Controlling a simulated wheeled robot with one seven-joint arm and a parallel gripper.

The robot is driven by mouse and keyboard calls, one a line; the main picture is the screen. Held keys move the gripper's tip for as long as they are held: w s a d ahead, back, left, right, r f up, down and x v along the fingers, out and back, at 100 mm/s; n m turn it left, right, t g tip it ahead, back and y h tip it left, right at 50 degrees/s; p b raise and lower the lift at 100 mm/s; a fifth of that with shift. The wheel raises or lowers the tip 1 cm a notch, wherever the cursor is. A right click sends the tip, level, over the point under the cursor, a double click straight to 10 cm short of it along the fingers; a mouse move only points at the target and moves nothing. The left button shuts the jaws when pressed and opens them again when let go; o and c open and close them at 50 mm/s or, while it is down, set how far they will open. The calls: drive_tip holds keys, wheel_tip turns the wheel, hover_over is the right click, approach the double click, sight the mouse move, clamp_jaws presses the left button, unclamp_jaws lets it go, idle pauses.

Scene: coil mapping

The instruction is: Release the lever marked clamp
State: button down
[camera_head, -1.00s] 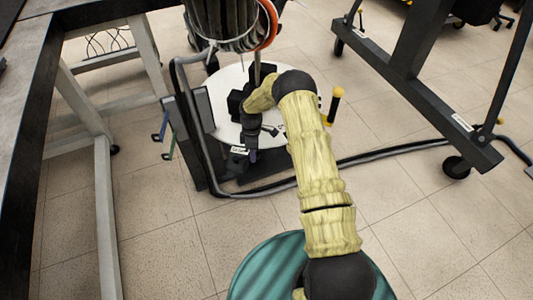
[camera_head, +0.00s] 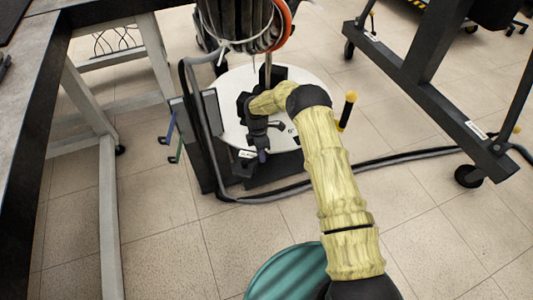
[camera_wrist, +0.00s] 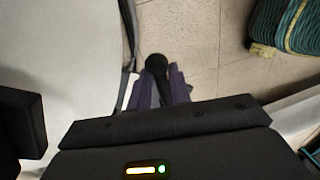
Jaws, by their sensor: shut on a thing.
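My gripper (camera_head: 263,155) is at the front edge of a round white plate (camera_head: 305,82), low beside a dark stand. In the wrist view its purple-grey fingers (camera_wrist: 160,90) are shut on a dark lever (camera_wrist: 156,63), whose rounded black end shows between and beyond them. In the head view my wrist hides most of this lever. A small white label (camera_head: 247,154) sits just left of the gripper; its wording is too small to read.
A thick black cable (camera_head: 385,160) loops around the stand and runs right. Blue and green hooks (camera_head: 173,140) stick out at left. A grey table frame (camera_head: 108,200) is at left, a dark wheeled frame (camera_head: 430,90) at right. The tiled floor in front is partly clear.

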drive_tip(key=shift+w+d, duration=0.25)
drive_tip(key=shift+d, duration=0.1)
drive_tip(key=c, duration=1.4)
unclamp_jaws()
drive_tip(key=shift+o, duration=0.2)
drive_tip(key=shift+s+a, duration=0.1)
drive_tip(key=shift+a, duration=0.1)
wheel_tip(320, 180, up, 12)
drive_tip(key=w+p, duration=0.2)
drive_tip(key=p, duration=0.1)
drive_tip(key=shift+a, duration=0.45)
drive_tip(key=shift+w+f, duration=0.1)
drive_tip(key=shift+f, duration=0.05)
